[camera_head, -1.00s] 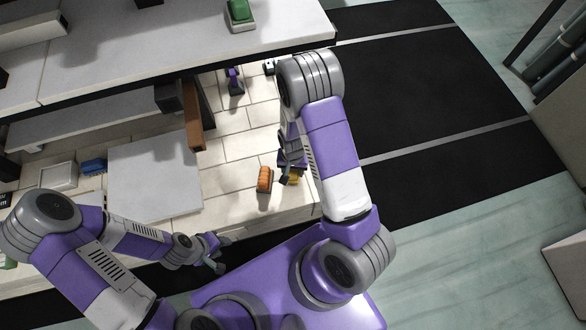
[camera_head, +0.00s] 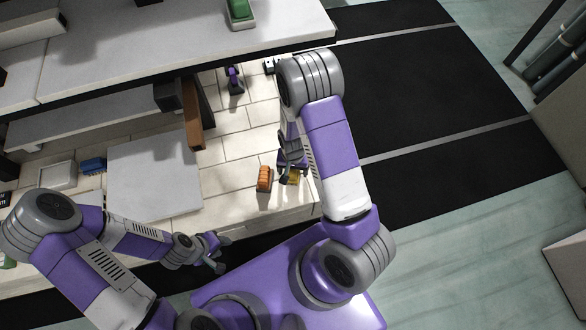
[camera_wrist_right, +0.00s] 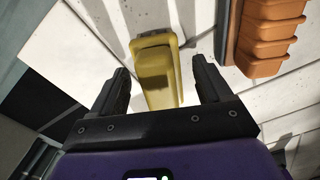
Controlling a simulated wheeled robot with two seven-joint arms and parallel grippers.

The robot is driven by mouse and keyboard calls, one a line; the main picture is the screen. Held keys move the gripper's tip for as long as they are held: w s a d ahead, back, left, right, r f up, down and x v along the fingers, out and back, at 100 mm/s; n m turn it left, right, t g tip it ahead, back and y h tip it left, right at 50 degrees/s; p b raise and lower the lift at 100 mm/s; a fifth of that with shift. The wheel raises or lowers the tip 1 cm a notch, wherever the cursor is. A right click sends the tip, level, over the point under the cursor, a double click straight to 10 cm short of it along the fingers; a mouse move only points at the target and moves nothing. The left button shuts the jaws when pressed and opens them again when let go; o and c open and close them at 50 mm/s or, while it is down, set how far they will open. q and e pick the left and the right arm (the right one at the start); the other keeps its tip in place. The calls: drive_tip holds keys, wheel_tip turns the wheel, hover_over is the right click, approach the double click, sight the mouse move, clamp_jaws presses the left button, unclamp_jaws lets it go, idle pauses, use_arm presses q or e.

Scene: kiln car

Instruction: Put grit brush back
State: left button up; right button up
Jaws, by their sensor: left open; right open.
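A yellow block-like piece (camera_head: 294,180), possibly the grit brush, lies on the pale tiled deck near its front right corner. In the right wrist view the yellow piece (camera_wrist_right: 156,62) is between and beyond the two fingers. My right gripper (camera_head: 291,160) is open above it and partly hides it in the head view; the wrist view shows a gap on both sides of the piece. An orange ribbed piece (camera_head: 264,179) stands just left of it and also shows in the wrist view (camera_wrist_right: 268,38). My left gripper (camera_head: 220,253) is open and empty by the deck's front edge.
A brown upright bar (camera_head: 194,117) and a pale slab (camera_head: 155,175) stand to the left. A blue brush-like piece (camera_head: 93,166) lies near a white tray (camera_head: 57,176). A purple-topped item (camera_head: 235,82) is further back. A green piece (camera_head: 240,10) sits on the upper shelf.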

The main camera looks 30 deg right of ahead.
idle(0.5)
drive_tip(key=shift+r+p, duration=3.45)
drive_tip(key=shift+r, duration=0.55)
wheel_tip(320, 180, up, 8)
drive_tip(key=p, duration=0.2)
drive_tip(key=shift+f+p, duration=0.25)
drive_tip(key=shift+p, duration=0.05)
